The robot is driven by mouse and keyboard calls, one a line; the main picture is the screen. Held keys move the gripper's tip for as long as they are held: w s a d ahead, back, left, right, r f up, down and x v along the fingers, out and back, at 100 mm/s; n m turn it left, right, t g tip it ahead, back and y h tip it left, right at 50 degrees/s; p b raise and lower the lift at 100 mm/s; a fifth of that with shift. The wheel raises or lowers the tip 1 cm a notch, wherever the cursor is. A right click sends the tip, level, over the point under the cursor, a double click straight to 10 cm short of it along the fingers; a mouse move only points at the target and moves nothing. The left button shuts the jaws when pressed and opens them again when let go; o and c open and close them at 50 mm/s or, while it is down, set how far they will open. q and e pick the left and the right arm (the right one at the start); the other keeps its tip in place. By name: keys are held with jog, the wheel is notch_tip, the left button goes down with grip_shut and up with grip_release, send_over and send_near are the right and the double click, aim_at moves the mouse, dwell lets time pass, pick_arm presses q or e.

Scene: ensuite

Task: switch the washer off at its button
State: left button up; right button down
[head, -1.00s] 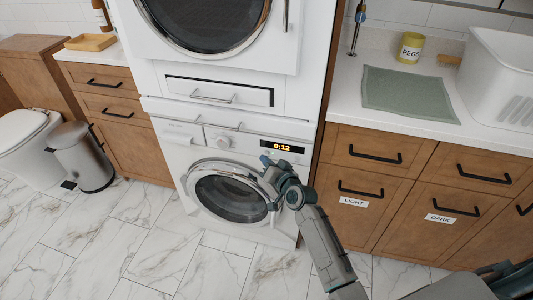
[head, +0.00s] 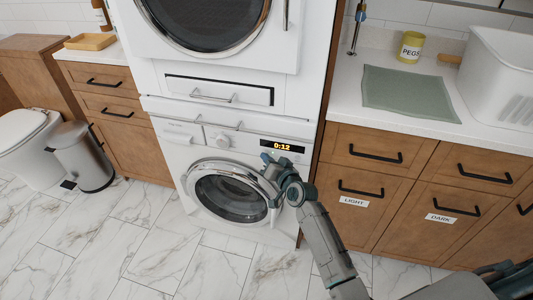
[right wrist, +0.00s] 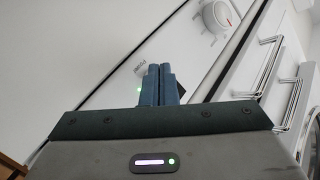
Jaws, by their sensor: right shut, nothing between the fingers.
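The washer (head: 178,155) is the lower white machine, with a round glass door (head: 228,197), a dial (head: 219,138) and a lit display (head: 283,147) reading 0:12. My right gripper (head: 267,158) is at the front panel just below the display, in front of the door's upper right rim. In the right wrist view its blue fingers (right wrist: 158,85) are shut together and empty, pointing at the panel. A small green light (right wrist: 139,90) and a small grey marking (right wrist: 140,69) show beside the fingertips. The fingers may hide the button; contact cannot be told. My left gripper is out of view.
A second machine (head: 285,85) with a round door is stacked above the washer. Wooden cabinets with black handles (head: 375,157) stand close on the right, under a white counter. A metal bin (head: 83,158) and toilet are at left. The marble floor (head: 140,250) in front is clear.

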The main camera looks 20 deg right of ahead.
dwell(0.4)
jog(key=shift+w+d, duration=0.1)
jog(key=shift+w, duration=0.05)
jog(key=shift+s+a+r, duration=0.1)
jog(key=shift+s+a, duration=0.25)
jog(key=shift+s, duration=0.2)
dwell(0.3)
jog(key=s+a+p, duration=0.1)
jog(key=s+a, duration=0.2)
jog(key=s, duration=0.2)
jog(key=shift+a+p, duration=0.2)
jog(key=shift+p, duration=0.1)
